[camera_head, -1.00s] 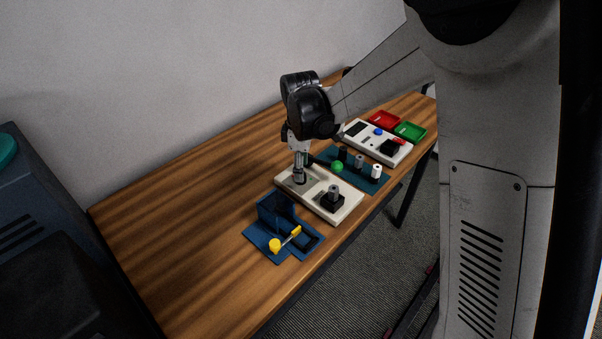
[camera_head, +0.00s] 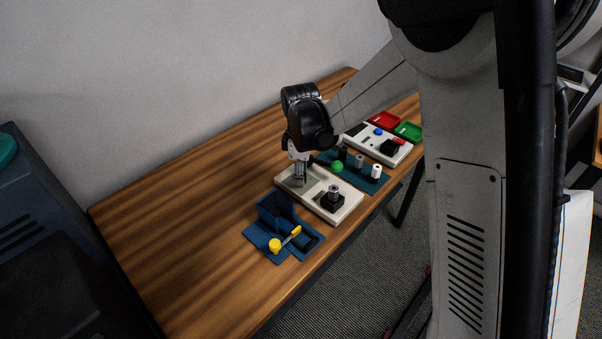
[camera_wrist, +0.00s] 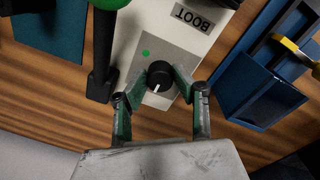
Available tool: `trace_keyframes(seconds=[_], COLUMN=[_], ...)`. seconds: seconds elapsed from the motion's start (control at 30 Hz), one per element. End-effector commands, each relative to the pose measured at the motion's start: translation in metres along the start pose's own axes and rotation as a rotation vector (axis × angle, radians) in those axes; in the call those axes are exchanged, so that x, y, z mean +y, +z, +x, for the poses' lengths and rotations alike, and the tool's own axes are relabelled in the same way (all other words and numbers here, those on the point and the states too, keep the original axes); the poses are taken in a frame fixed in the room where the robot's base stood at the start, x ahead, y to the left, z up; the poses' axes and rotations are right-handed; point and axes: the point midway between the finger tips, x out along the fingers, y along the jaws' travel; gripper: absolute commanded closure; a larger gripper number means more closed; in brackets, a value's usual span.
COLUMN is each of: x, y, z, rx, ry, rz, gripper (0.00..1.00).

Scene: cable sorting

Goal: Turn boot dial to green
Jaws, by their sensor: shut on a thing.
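The boot dial (camera_wrist: 159,72) is a round black knob with a white pointer mark on a grey plate. In the wrist view the mark points downward. The green dot (camera_wrist: 145,53) is above and slightly left of the knob, away from the mark. The panel (camera_wrist: 150,22) is off-white and carries a BOOT label (camera_wrist: 194,18). My gripper (camera_wrist: 157,82) is shut on the dial, one finger on each side. In the head view my gripper (camera_head: 299,181) is over the left end of the panel (camera_head: 320,207) and hides the dial.
A green ball-topped black lever (camera_wrist: 104,75) stands close left of the fingers in the wrist view. Behind are a teal mat (camera_head: 371,183), another panel (camera_head: 367,143), and red (camera_head: 384,121) and green (camera_head: 409,131) trays.

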Motion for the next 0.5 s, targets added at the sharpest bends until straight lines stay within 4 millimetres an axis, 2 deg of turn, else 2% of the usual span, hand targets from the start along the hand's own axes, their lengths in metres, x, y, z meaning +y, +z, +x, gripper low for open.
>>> trace_keyframes(seconds=[0.27,0.5], x=[-0.0002,-0.0005], y=[0.0,0.0], z=[0.0009,0.0019], rx=[-0.002,-0.008], ry=[0.0,0.0], rz=[0.049,0.199], gripper=[1.0,1.0])
